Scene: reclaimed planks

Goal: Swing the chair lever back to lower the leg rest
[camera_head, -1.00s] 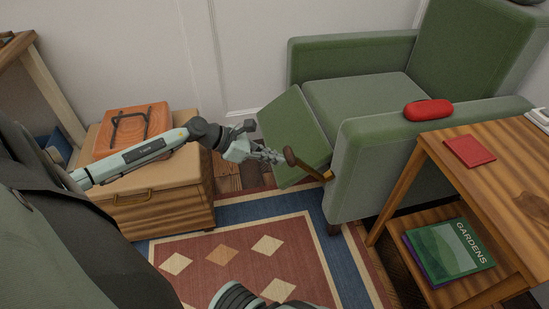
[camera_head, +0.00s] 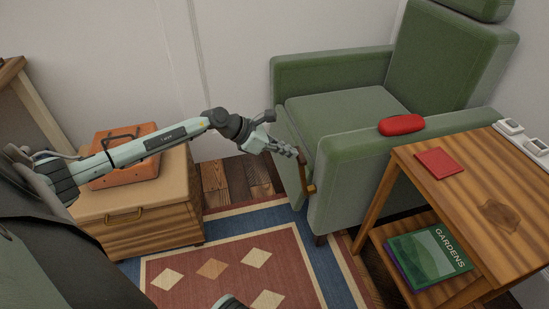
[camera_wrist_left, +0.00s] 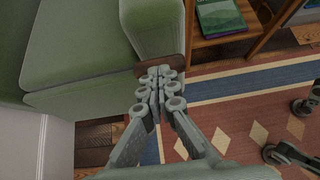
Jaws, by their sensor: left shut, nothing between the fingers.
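The green armchair (camera_head: 345,118) stands at the centre right. Its leg rest (camera_head: 287,138) hangs steeply down at the seat's front. The brown chair lever (camera_head: 303,176) is on the side of the chair near its front corner and stands nearly upright; its top end is partly hidden by my fingers. My left gripper (camera_head: 294,152) is shut and empty, with its fingertips at the lever's upper part; they look to be touching it. In the left wrist view, the shut fingers (camera_wrist_left: 160,72) cover part of the lever (camera_wrist_left: 177,62).
A wooden side table (camera_head: 480,190) with a red booklet (camera_head: 441,162) and a gardens book (camera_head: 430,256) stands right of the chair. A red case (camera_head: 406,125) lies on the armrest. A wooden chest (camera_head: 150,215) bears an orange case (camera_head: 125,172). The rug (camera_head: 225,250) is clear.

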